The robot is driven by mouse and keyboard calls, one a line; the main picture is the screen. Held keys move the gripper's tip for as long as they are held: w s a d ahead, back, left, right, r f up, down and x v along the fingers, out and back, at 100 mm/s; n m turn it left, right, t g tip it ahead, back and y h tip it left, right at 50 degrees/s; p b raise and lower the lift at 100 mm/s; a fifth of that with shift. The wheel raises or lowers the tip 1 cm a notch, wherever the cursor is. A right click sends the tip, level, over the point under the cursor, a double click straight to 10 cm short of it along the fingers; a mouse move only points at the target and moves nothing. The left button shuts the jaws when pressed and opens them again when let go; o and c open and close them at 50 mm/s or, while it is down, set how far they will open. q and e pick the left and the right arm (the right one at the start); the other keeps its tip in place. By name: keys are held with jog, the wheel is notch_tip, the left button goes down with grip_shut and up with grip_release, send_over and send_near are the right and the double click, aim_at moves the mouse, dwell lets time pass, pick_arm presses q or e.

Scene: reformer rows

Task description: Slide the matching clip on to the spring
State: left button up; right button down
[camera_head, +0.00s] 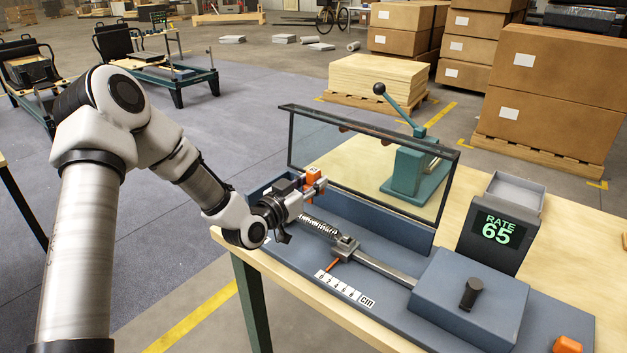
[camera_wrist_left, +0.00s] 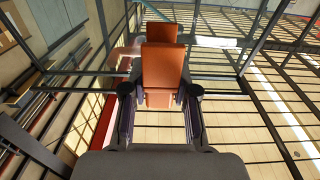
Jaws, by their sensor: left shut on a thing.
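My left gripper (camera_head: 312,186) is shut on an orange clip (camera_head: 313,175). In the left wrist view the orange clip (camera_wrist_left: 162,68) sits between the two fingers (camera_wrist_left: 160,93). The coiled metal spring (camera_head: 318,227) lies in the blue-grey test rig (camera_head: 400,232) on the bench. In the head view the clip appears above the spring's left end, apart from it. The gripper and wrist partly hide that end of the rig. My right gripper is not in view.
A dark box with a green display reading "RATE 65" (camera_head: 497,231) stands on the bench (camera_head: 585,265). A framed clear panel (camera_head: 290,140) stands behind the spring. A scale marked cm (camera_head: 345,289) lies in front. Another orange piece (camera_head: 567,345) is at the lower right.

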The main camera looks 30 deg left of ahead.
pick_arm(q)
jog(key=shift+f+b, duration=2.05)
jog(key=shift+f, duration=0.7)
jog(key=shift+s+f, duration=0.1)
jog(key=shift+f, duration=0.05)
jog(key=shift+f, duration=0.15)
jog(key=shift+f+b, duration=0.1)
jog(key=shift+b, duration=0.25)
dwell(0.5)
jog(key=shift+r, duration=0.2)
dwell(1.6)
jog(key=shift+f, duration=0.2)
dwell(1.4)
jog(key=shift+r, duration=0.15)
jog(key=shift+s, duration=0.1)
